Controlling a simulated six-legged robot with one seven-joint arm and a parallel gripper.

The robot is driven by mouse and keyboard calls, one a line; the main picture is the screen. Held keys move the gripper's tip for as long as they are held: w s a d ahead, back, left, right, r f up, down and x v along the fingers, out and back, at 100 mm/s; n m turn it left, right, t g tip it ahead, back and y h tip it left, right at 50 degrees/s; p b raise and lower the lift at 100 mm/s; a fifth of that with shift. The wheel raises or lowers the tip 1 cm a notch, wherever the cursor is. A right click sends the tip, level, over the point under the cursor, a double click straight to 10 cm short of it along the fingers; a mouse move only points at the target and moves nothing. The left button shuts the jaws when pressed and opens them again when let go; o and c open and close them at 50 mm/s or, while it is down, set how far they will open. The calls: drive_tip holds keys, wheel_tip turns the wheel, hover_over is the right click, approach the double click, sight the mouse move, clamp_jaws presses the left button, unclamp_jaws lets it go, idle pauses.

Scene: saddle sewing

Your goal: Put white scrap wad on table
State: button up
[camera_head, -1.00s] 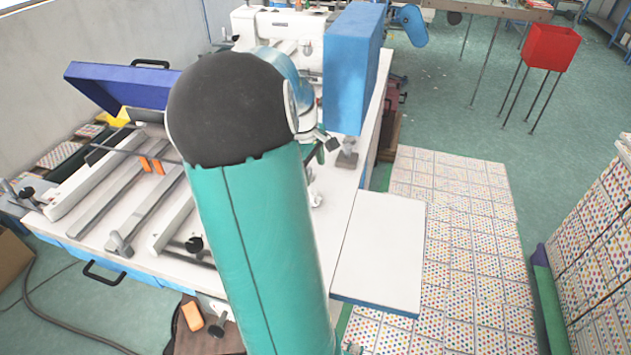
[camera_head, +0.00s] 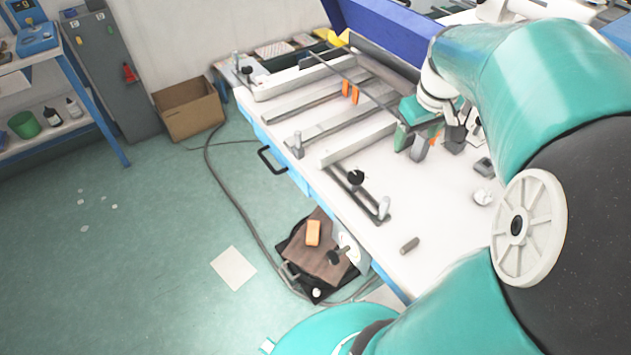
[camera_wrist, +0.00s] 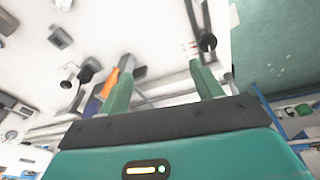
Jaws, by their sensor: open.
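A small crumpled white wad (camera_head: 483,196) lies on the white worktable (camera_head: 440,225), right of the middle of the head view. It looks like the white scrap wad. A pale rounded shape at the top edge of the wrist view is too cut off to name. My gripper (camera_wrist: 162,68) is open, its two green fingers spread with nothing held between them. In the head view my gripper (camera_head: 420,142) is above the table, behind and left of the wad and apart from it. My own arm covers the right side of the head view.
Grey rails, clamps and two orange pieces (camera_head: 350,92) lie on the table's left part. A small grey cylinder (camera_head: 409,245) lies near the front edge. A cardboard box (camera_head: 190,108) and a brown board (camera_head: 322,255) are beside the table. The floor at left is mostly clear.

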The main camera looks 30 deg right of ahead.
drive_tip(key=s+a+r+t, duration=0.1)
drive_tip(key=s+a, duration=0.1)
drive_tip(key=a, duration=1.1)
drive_tip(key=s+a+r+t+y, duration=0.1)
drive_tip(key=s+a+r+t, duration=0.1)
drive_tip(key=a, duration=1.1)
drive_tip(key=shift+s+n, duration=0.3)
drive_tip(key=shift+s, duration=0.15)
